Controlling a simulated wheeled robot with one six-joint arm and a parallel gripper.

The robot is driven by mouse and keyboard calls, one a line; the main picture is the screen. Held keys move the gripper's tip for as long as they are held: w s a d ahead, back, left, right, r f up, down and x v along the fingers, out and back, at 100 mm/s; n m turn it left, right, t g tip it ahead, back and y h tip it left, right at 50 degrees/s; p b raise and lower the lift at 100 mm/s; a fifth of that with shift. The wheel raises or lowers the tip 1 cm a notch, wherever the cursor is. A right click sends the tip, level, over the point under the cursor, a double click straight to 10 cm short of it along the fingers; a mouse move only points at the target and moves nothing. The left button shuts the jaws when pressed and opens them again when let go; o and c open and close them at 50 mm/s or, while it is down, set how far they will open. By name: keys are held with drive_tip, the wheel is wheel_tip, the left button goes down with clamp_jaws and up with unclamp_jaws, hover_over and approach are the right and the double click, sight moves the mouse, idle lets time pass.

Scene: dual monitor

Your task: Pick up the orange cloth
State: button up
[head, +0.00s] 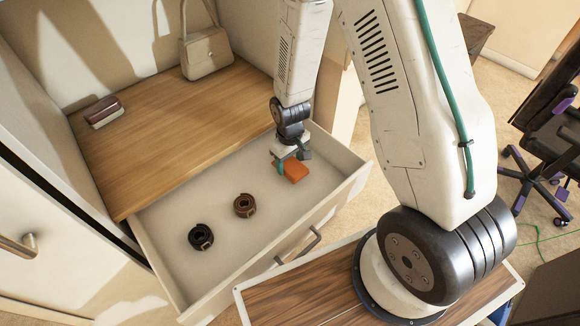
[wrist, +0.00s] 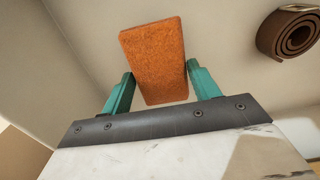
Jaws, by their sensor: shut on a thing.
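The orange cloth (head: 295,171) is a folded rectangular block in the open white drawer (head: 318,196), toward its right end. It also shows in the wrist view (wrist: 155,60), between the two teal fingers. My gripper (head: 290,168) reaches down into the drawer from above and is shut on the cloth. In the wrist view my gripper (wrist: 157,85) has a finger at each side of the cloth's near part. I cannot tell whether the cloth is lifted off the drawer floor.
A brown rolled belt (head: 244,205) and a black rolled belt (head: 201,237) lie in the drawer to the left. A beige handbag (head: 206,53) and a small dark red and white item (head: 104,111) sit on the wooden shelf (head: 165,130). The drawer walls surround the cloth.

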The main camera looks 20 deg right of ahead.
sight(290, 164)
wheel_tip(290, 164, up, 14)
drive_tip(key=shift+r, duration=0.15)
